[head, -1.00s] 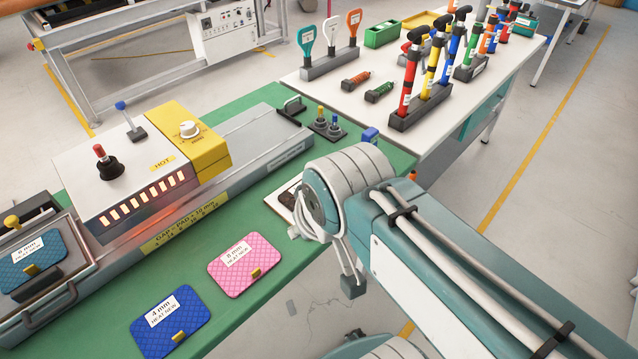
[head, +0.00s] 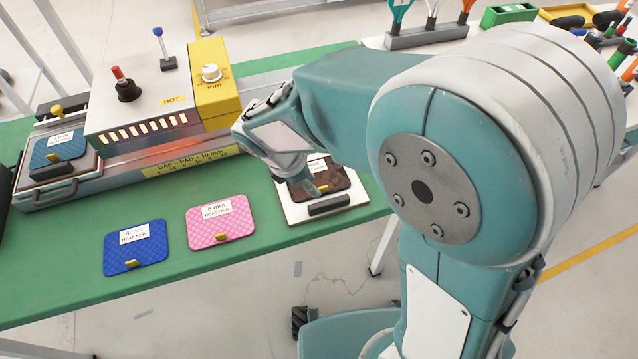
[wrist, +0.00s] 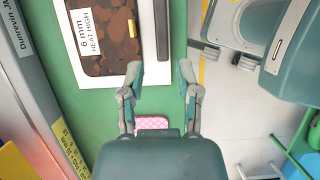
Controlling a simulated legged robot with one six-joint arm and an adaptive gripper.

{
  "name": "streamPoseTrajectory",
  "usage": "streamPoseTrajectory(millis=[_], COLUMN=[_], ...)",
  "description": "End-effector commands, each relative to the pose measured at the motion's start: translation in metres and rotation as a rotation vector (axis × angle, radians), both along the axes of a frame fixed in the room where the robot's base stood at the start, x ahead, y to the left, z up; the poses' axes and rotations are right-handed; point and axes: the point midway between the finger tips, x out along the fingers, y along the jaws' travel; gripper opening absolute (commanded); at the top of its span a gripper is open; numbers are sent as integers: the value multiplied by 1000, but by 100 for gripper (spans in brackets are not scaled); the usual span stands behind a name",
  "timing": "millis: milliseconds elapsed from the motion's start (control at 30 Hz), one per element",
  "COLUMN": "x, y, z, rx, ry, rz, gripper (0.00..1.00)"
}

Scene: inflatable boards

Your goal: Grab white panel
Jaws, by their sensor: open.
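The white panel (head: 291,208) lies on the green bench top near its front edge. A dark brown mottled pad (head: 338,180) lies on it, and a black bar handle (head: 330,205) runs along its front side. In the wrist view the panel (wrist: 148,30) is at the top, with the pad (wrist: 107,45) labelled "6 mm HEAT HIGH" and the handle (wrist: 161,25) at its right edge. My gripper (wrist: 161,80) is open and empty, its fingers apart, with the handle's end ahead of the gap. In the head view my gripper (head: 308,187) is above the panel; its height is unclear.
A pink pad (head: 220,220) and a blue pad (head: 136,247) lie left of the panel. Behind stands a heater box (head: 140,95) with glowing slots, marked HOT. Tools stand on a white table at the back right.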

Motion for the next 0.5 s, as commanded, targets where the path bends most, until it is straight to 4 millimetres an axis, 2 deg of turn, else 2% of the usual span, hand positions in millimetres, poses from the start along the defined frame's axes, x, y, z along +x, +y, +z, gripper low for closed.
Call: streamPoseTrajectory(millis=[300,500], x=[5,6], y=[-19,-25], z=[-41,-56], rx=[-6,-2], ry=[9,8], rz=[15,15], gripper=[43,43])
